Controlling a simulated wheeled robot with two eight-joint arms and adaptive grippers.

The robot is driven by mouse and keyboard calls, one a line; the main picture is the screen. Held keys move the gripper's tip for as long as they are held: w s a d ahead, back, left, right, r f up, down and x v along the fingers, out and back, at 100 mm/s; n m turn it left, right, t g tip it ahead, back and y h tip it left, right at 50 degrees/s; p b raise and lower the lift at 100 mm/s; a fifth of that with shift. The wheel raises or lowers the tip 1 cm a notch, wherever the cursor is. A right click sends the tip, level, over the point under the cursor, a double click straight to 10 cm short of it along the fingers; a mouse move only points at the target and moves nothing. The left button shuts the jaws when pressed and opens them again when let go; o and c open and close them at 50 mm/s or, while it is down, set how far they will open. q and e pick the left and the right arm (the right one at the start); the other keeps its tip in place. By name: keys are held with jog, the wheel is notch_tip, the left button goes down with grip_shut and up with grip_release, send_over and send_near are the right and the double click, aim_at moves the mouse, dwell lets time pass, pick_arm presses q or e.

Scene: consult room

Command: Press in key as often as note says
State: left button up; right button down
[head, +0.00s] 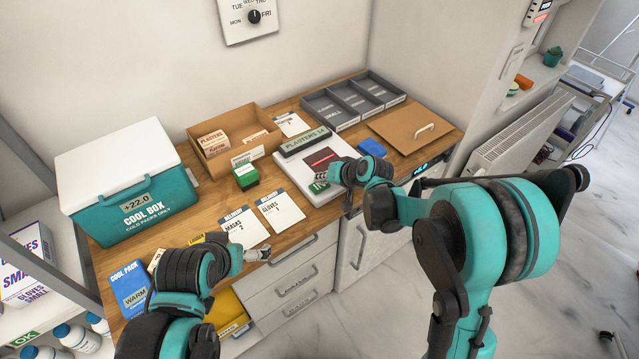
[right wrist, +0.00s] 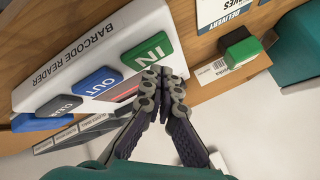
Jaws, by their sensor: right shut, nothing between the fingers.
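The white barcode reader (head: 293,164) lies on the wooden counter, with a dark display (head: 305,142) reading "PLASTERS" and a number I cannot read surely. Its green IN key (right wrist: 147,51) sits beside the blue OUT key (right wrist: 97,81) and grey CLEAR key (right wrist: 59,105). My right gripper (right wrist: 161,72) is shut and empty, its tips at the edge of the IN key; I cannot tell whether they touch. It also shows in the head view (head: 336,172). Delivery notes read masks 2 (head: 245,228) and gloves 1 (head: 279,212); a third note (head: 292,125) is too small to read. My left gripper (head: 285,252) hangs by the counter's front edge.
A cardboard bin (head: 222,163) of plasters boxes and a grey divided tray (head: 345,118) stand at the back. A green and black block (head: 245,177) and a blue block (head: 372,147) flank the reader. The cool box (head: 130,175) fills the left end.

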aim_at(322, 187)
pick_arm(q)
jog(key=shift+r, duration=0.15)
pick_arm(e)
jog(key=shift+r, duration=0.25)
notch_tip(322, 187, up, 5)
jog(key=p, duration=0.3)
pick_arm(q)
notch_tip(322, 187, up, 3)
jog(key=shift+r, duration=0.15)
pick_arm(e)
jog(key=shift+f, duration=0.15)
pick_arm(q)
grip_shut()
dwell(1.4)
